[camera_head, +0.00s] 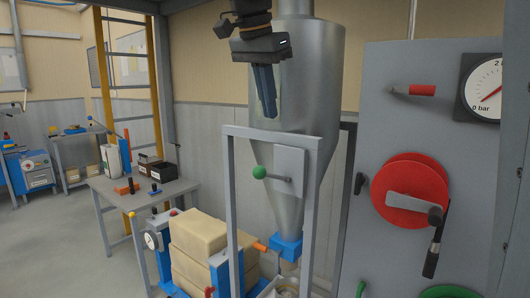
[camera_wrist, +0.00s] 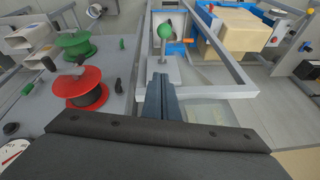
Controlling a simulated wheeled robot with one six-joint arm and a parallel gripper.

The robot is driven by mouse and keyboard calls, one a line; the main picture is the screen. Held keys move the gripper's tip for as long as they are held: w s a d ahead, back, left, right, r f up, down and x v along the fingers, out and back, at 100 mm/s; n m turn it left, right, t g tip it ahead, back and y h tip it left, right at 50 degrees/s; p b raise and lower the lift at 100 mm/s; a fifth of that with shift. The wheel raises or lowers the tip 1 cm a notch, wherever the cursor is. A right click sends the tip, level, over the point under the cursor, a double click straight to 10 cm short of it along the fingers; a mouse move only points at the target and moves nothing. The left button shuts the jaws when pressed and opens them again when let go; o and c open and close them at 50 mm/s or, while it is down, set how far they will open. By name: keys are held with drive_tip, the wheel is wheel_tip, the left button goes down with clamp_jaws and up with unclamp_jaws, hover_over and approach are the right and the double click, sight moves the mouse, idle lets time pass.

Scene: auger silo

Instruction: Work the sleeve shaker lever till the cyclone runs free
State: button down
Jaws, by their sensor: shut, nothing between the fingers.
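The cyclone (camera_head: 318,95) is a large grey metal vessel, a cylinder narrowing to a cone, at the centre of the head view. In front of it a light grey frame (camera_head: 229,190) carries a plate (camera_head: 289,165) with a short lever ending in a green ball knob (camera_head: 259,172). The green knob also shows in the wrist view (camera_wrist: 165,31), beyond my fingertips. My gripper (camera_head: 268,108) hangs in front of the cyclone, above the lever and apart from it. Its blue-grey fingers (camera_wrist: 160,80) are shut and empty, pointing down.
A grey panel right of the cyclone carries a red reel (camera_head: 411,170) with a black-handled crank, a red-tipped valve (camera_head: 422,90) and a pressure gauge (camera_head: 482,88). Pale sacks (camera_head: 198,233) are stacked at lower left. A workbench (camera_head: 148,190) stands behind them. The frame's bars surround the lever area.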

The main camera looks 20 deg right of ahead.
drive_tip(key=shift+f, duration=0.1)
drive_tip(key=p, duration=0.2)
hover_over(264, 168)
drive_tip(key=w+d, duration=0.2)
drive_tip(key=d, duration=0.2)
wheel_tip(264, 168, down, 9)
drive_tip(key=a+f+p, duration=0.1)
drive_tip(key=s+a+f, duration=0.1)
drive_tip(key=a, duration=0.1)
drive_tip(key=shift+a+f+p, duration=0.15)
drive_tip(key=shift+f+p, duration=0.05)
drive_tip(key=shift+p, duration=0.15)
drive_tip(key=shift+w+a+f, duration=0.1)
drive_tip(key=shift+a+f, duration=0.05)
